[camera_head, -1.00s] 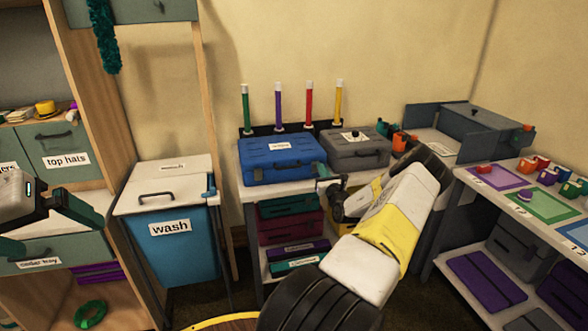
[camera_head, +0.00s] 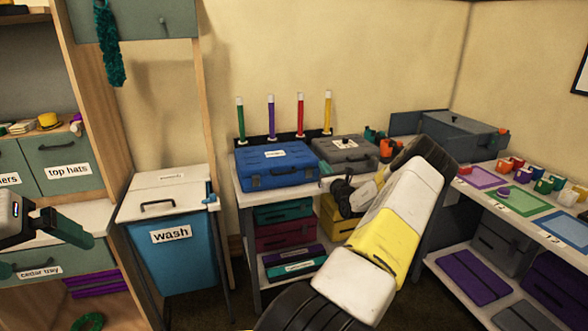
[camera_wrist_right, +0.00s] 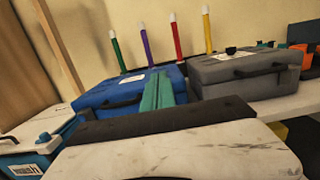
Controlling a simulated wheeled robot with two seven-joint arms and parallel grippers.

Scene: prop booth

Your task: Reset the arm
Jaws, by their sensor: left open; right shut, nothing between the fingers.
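My left gripper (camera_head: 40,250) comes in at the left edge of the head view, with its teal fingers apart and empty, in front of the cedar tray drawer. My right arm (camera_head: 400,215), white and yellow, rises from the bottom middle of the head view and bends at a dark joint. My right gripper's teal fingers (camera_wrist_right: 157,90) are shut together with nothing between them in the right wrist view. They show in front of the blue case (camera_wrist_right: 120,97); I cannot tell whether they touch it. In the head view the arm's links largely hide this gripper.
The blue case (camera_head: 277,164) and a grey case (camera_head: 345,153) sit on the middle table, with several coloured sticks behind. A blue wash bin (camera_head: 175,258) stands left. A right-hand table (camera_head: 468,200) holds coloured mats and small blocks. A grey open box (camera_head: 455,135) stands behind.

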